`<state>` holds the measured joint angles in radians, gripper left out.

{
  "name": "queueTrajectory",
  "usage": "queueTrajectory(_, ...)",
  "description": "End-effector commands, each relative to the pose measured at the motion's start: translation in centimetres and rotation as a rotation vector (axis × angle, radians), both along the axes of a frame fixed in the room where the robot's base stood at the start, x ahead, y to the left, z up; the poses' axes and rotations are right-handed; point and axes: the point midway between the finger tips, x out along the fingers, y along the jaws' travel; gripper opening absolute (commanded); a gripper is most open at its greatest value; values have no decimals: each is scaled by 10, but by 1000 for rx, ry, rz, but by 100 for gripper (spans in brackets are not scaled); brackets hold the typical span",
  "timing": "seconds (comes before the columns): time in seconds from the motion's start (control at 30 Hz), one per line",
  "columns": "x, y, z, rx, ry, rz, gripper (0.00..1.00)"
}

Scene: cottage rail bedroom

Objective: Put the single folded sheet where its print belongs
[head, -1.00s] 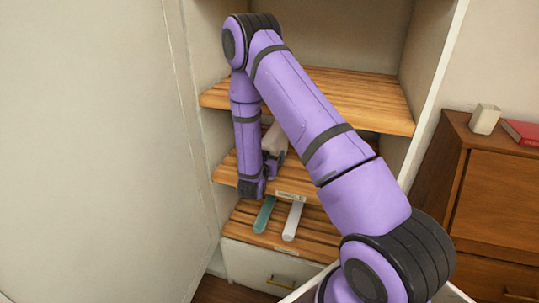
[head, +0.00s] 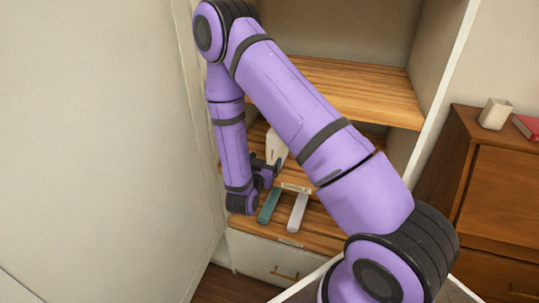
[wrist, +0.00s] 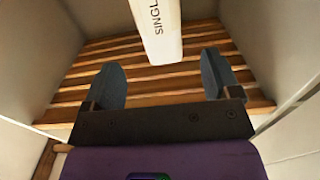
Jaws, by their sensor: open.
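A white folded sheet (head: 277,147) with dark lettering stands on the middle shelf of the open wardrobe. In the wrist view the sheet (wrist: 158,28) shows letters starting "SINGL" and its top is cut off by the frame. My gripper (head: 264,170) is just in front of it, at the shelf's front. In the wrist view my gripper (wrist: 168,80) has its two fingers spread wide with nothing between them; the sheet lies beyond the fingertips. My arm hides part of the shelf in the head view.
On the shelf below lie a teal folded piece (head: 268,206) and a white one (head: 297,211). Small labels sit on the shelf edges (head: 295,188). An upper shelf (head: 350,88) is above, a drawer (head: 270,265) below. A brown dresser (head: 490,190) stands at the right.

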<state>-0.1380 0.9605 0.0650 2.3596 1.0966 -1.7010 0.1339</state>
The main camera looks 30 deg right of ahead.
Motion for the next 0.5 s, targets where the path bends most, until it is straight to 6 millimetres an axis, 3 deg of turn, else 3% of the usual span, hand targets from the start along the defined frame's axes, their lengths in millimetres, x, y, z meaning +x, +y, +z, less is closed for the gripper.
queueTrajectory(0.13,-4,6,1,6,0,1,83)
queueTrajectory(0.27,5,8,13,71,0,17,83)
queueTrajectory(0.5,37,20,59,321,30,127,83)
